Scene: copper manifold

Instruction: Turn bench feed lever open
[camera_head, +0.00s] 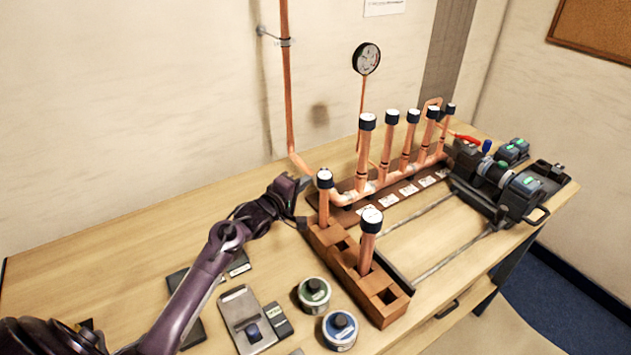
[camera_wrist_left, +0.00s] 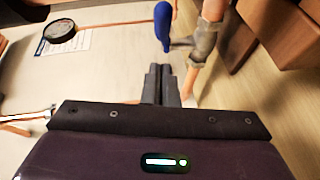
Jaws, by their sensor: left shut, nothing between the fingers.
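The bench feed lever, a blue handle (camera_wrist_left: 163,27), shows in the left wrist view just beyond my fingertips. It joins a grey valve body (camera_wrist_left: 203,42) on a copper pipe. My left gripper (camera_wrist_left: 160,78) is shut and empty, its two fingers together. The fingertips point toward the lever; I cannot tell whether they touch it. In the head view my left gripper (camera_head: 303,184) is at the lower end of the vertical copper feed pipe (camera_head: 287,90), left of the rack. The lever cannot be made out there. My right gripper is not in view.
A wooden block rack (camera_head: 345,262) with capped copper tubes stands right of my gripper. The copper manifold (camera_head: 385,182) runs behind it. Tins (camera_head: 314,293) and a grey tray (camera_head: 245,318) lie in front. The bench's left part is clear.

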